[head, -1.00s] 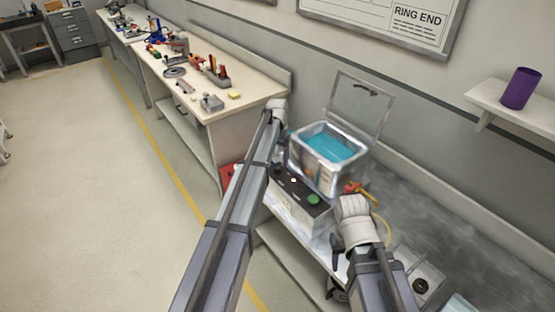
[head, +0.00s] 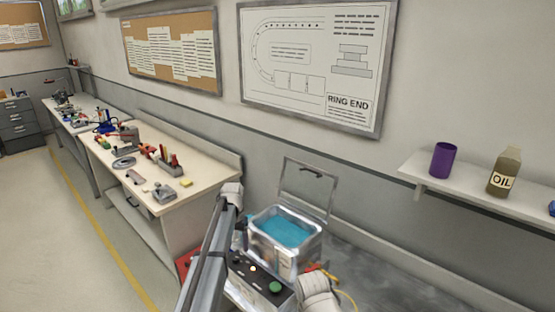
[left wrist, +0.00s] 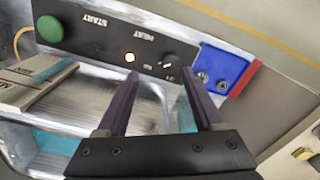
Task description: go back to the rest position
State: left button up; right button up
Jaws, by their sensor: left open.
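My left arm comes in from below and bends at a pale joint beside the metal tank. My left gripper (left wrist: 158,80) is open and empty in the left wrist view, with its two dark fingers apart over the control box (left wrist: 110,45). No object is between the fingers. In the head view the left gripper (head: 240,232) is small and partly hidden by its own arm, left of the tank. A pale joint of my right arm shows at the bottom of the head view; its gripper is not seen.
The open tank (head: 315,248) holds blue liquid, with its lid raised behind. The box has a green button (head: 275,287) and a lit lamp (left wrist: 130,58). A workbench (head: 215,178) with tools stands left. A shelf (head: 480,205) carries a purple cup (head: 442,160) and oil bottle (head: 504,172).

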pick_arm(q)
jog(key=s+d, duration=0.5)
jog(key=s, duration=0.6)
jog(key=s+d, duration=0.5)
jog(key=s, duration=0.7)
jog(key=s+d+m+y, duration=0.1)
jog(key=s+d, duration=0.4)
jog(key=s, duration=0.7)
